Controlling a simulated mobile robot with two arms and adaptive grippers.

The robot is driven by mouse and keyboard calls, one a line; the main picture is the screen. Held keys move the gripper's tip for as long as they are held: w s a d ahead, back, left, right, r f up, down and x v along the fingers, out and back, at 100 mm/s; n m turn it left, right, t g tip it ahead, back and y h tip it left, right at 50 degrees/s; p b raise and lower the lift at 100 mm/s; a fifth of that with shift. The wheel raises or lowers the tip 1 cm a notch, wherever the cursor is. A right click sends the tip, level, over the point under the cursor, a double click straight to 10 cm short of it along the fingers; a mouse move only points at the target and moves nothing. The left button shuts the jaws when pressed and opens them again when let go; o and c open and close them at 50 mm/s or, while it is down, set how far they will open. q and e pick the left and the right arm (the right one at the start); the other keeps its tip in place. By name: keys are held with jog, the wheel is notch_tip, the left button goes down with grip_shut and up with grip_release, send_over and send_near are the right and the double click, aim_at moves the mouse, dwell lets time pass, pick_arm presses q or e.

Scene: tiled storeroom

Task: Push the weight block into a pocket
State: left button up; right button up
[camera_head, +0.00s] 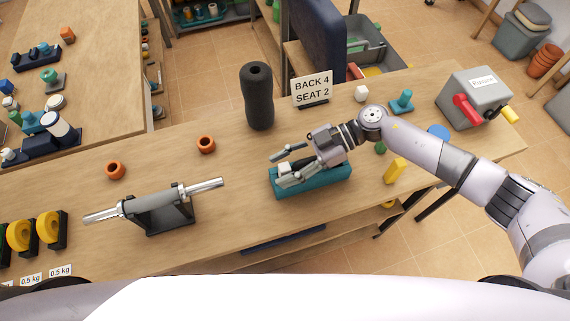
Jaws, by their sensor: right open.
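A teal tray-like holder (325,185) lies on the long wooden table, right of the middle. My right gripper (284,167) is over its left part, with its fingers apart and pointing left. A small pale block (285,168) with a dark part behind it shows between the fingers. I cannot tell whether this is the weight block, or whether the fingers touch it. The inside of the holder is largely hidden by the gripper, so no pocket can be made out. My left gripper is not in view.
A dark roller (258,97) stands upright behind the gripper, beside a sign (312,89) reading "BACK 4 SEAT 2". A bar on a black stand (158,211) is to the left. A yellow block (395,170) and grey box (474,97) are to the right.

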jog(key=shift+d, duration=0.1)
jog(key=v, duration=1.2)
dwell(0.4)
